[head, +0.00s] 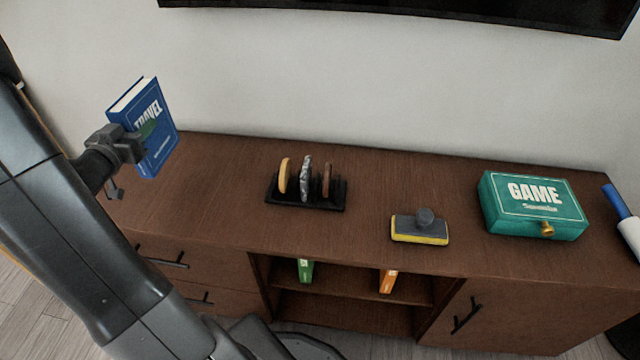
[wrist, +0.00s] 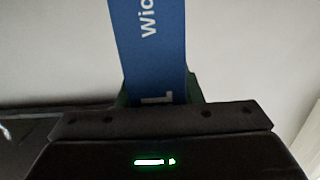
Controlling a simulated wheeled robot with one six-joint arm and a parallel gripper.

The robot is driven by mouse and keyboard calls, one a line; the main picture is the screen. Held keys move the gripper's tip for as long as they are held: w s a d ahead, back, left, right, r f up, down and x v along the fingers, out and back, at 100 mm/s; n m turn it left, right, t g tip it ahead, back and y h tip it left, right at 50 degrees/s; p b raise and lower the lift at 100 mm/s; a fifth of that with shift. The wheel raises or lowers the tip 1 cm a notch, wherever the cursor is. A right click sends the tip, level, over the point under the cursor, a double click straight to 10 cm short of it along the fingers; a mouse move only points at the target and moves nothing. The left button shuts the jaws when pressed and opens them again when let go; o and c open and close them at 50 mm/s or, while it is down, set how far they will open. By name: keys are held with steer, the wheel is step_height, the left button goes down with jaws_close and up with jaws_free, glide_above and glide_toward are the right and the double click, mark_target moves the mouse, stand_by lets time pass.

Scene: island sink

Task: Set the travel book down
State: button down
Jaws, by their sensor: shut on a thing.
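The travel book (head: 158,128) is blue with white lettering and stands upright, slightly tilted, in the head view. My gripper (head: 140,140) is shut on it and holds it at the far left end of the brown cabinet (head: 220,165). I cannot tell for sure whether the book's lower edge touches the cabinet top; it looks raised above it. In the wrist view the blue cover (wrist: 150,50) rises from between the fingers (wrist: 160,100), and most of the book is out of frame.
A black rack (head: 320,204) with several upright discs stands mid-cabinet. A yellow-edged eraser (head: 420,236), a green game box (head: 530,212) and a blue-and-white object (head: 628,225) are further right. Green and orange books (head: 305,270) (head: 388,281) sit on the shelf below. The cabinet top left of the rack is clear.

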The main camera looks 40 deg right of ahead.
mark_target(154, 160)
steer(key=shift+w+d, duration=0.1)
step_height(154, 160, down, 10)
steer(key=b, duration=0.3)
steer(key=shift+b, duration=0.4)
steer(key=c, duration=1)
jaws_free()
steer(key=shift+f, duration=0.1)
steer(key=shift+r, duration=0.2)
steer(key=p+v, duration=0.2)
steer(key=v, duration=1)
steer(key=shift+f, duration=0.1)
